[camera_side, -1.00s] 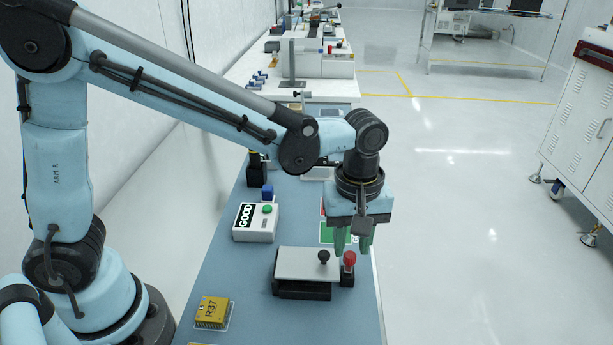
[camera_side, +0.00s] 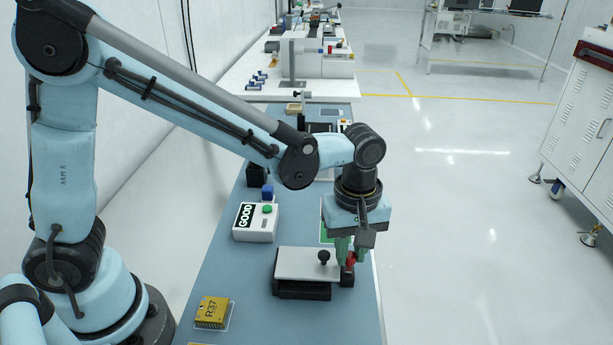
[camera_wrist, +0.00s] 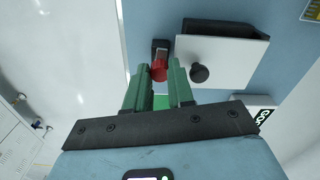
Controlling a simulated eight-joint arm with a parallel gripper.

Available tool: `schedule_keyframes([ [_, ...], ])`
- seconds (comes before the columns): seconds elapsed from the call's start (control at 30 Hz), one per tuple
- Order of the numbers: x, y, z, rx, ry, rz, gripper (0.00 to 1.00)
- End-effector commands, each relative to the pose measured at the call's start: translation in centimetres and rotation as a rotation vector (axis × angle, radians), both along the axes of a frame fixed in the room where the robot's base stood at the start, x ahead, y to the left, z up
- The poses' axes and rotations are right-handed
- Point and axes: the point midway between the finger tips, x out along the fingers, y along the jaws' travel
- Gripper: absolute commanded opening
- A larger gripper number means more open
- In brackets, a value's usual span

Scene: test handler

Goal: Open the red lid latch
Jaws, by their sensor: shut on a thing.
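The red lid latch (camera_side: 350,260) is a red knob on a black block (camera_side: 347,278) at the right side of the test handler. The handler has a white lid (camera_side: 308,263) with a black knob (camera_side: 324,257) over a dark base (camera_side: 303,290). The lid looks closed in the side view. My gripper (camera_side: 346,262) is at the latch, its green fingers shut on the red knob and partly hiding it. In the wrist view the red latch (camera_wrist: 159,71) is between the fingertips (camera_wrist: 160,72), and the black knob (camera_wrist: 199,73) is just right of them.
A white box marked GOOD (camera_side: 255,222) with a green button stands left of my gripper. A yellow R37 part (camera_side: 212,310) lies on a clear tray at the front left. The blue bench's right edge is close to the latch.

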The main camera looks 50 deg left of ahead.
Motion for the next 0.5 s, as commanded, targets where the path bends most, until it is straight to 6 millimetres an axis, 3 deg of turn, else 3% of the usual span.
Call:
schedule_keyframes([
  [0.1,-0.01,0.01,0.03,0.001,0.001,0.083,0.02],
  [0.13,-0.01,0.01,0.03,0.001,0.001,0.079,0.27],
  [0.17,-0.01,0.01,0.04,0.001,0.001,0.078,0.32],
  [0.5,0.00,0.00,0.21,0.000,0.000,0.076,0.34],
])
